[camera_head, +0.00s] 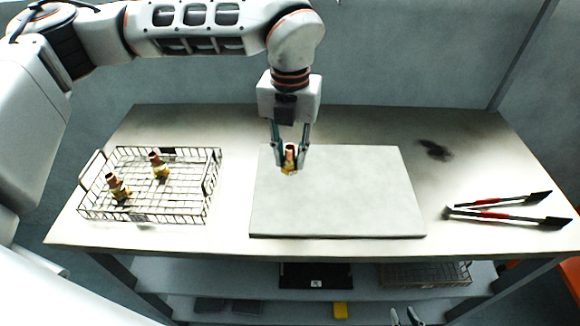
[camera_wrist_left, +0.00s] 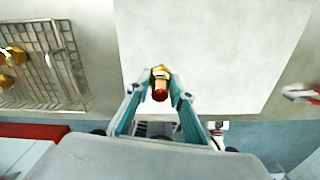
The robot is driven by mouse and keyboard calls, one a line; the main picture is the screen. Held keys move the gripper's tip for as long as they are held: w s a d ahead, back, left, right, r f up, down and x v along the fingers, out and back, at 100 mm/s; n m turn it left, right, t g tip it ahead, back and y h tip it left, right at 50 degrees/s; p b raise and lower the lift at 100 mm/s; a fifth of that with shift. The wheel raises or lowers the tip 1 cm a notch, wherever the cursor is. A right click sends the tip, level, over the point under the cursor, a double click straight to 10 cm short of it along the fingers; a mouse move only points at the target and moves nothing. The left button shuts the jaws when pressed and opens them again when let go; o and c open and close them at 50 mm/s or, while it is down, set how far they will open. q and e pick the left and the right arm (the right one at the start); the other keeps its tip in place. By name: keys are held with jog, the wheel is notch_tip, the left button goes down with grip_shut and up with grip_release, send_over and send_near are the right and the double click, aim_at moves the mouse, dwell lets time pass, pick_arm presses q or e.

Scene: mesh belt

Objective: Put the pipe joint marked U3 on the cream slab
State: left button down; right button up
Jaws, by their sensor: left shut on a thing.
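My left gripper (camera_head: 290,160) is shut on a copper-and-brass pipe joint (camera_head: 289,168), held upright above the cream slab (camera_head: 340,215). The joint also shows between the fingertips in the left wrist view (camera_wrist_left: 160,85), copper end toward the camera. I cannot tell whether it touches the slab, and no marking on it is legible. Two similar pipe joints, one at the front (camera_head: 118,189) and one further back (camera_head: 159,168), stand in the wire basket (camera_head: 150,219) at the left. My right gripper (camera_head: 404,317) shows only its fingertips at the bottom edge, apart and empty.
The slab is otherwise bare.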

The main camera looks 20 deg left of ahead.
aim_at(290, 169)
pick_arm(q)
jog(key=shift+f, duration=2.05)
jog(key=shift+f, duration=0.15)
jog(key=c, duration=1.8)
grip_release()
notch_tip(290, 169, up, 12)
jog(key=shift+r, duration=0.15)
jog(key=shift+s, duration=0.1)
